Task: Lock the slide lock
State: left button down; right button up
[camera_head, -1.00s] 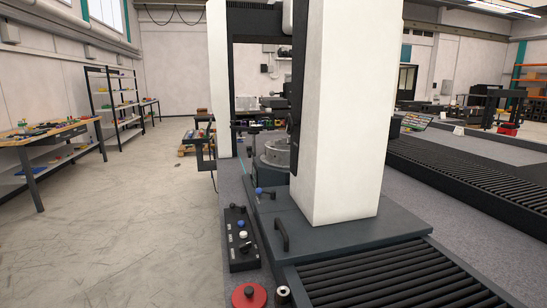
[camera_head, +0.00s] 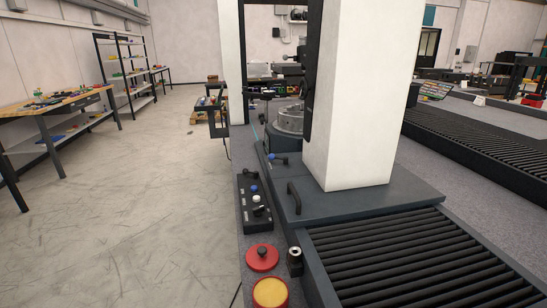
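A blue-knobbed lever (camera_head: 277,158) sits on the dark machine base, left of the white column. I cannot tell for sure whether it is the slide lock. A black control box (camera_head: 254,218) in front of it carries a blue knob (camera_head: 253,189), a white knob (camera_head: 256,198) and a black knob. A black bar handle (camera_head: 293,197) stands on the base to the right of this box. Neither of my grippers is in view.
A large white column (camera_head: 360,100) stands on the machine. A red disc with a dark knob (camera_head: 262,258), a yellow button (camera_head: 270,291) and a small metal-topped post (camera_head: 294,256) lie along the front edge. Black rollers (camera_head: 410,255) fill the right front. Open floor (camera_head: 140,220) lies left.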

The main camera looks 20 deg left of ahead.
aim_at(271, 156)
jog(key=j+z, duration=0.3)
jog(key=j, duration=0.9)
jog(key=j+z, duration=0.25)
jog(key=j, duration=0.95)
